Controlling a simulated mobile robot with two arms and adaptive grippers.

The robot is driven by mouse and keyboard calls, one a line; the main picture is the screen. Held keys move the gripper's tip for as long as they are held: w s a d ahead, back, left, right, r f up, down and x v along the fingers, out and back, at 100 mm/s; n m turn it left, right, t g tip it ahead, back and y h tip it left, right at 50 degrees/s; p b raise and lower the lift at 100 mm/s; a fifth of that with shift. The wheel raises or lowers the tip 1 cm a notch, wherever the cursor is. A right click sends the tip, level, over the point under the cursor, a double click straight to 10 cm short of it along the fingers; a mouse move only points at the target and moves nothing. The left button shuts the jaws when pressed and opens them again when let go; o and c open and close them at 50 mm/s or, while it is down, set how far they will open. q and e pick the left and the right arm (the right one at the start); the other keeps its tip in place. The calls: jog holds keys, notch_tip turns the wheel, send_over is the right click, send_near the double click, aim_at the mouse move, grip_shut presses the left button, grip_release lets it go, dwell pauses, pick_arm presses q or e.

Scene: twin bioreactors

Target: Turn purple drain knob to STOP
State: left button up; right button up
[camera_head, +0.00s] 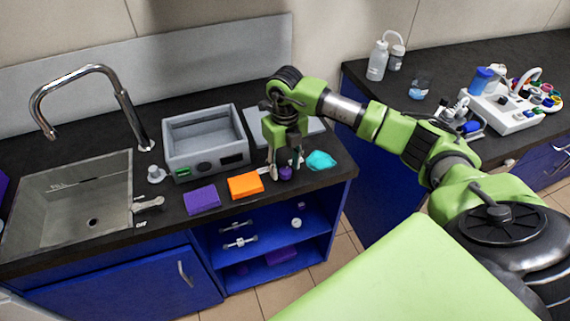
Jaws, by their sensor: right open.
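A small dark purple knob (286,173) sits at the front right of the left counter, between an orange block and a teal cloth. My right gripper (284,167) points down over it with its fingers open, one on each side of the knob. I cannot tell whether the fingers touch it. Any STOP marking near the knob is too small or hidden to read. My left gripper is out of view.
A grey basin unit (205,137) stands behind a purple block (202,200) and an orange block (245,185). A teal cloth (321,160) lies right of the gripper. A sink (68,205) with a tall faucet (85,75) is at left. Open shelves (265,272) lie below.

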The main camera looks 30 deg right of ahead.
jog(key=shift+f, duration=0.5)
jog(key=shift+c, duration=0.3)
jog(key=c, duration=1)
jog(key=shift+c, duration=0.2)
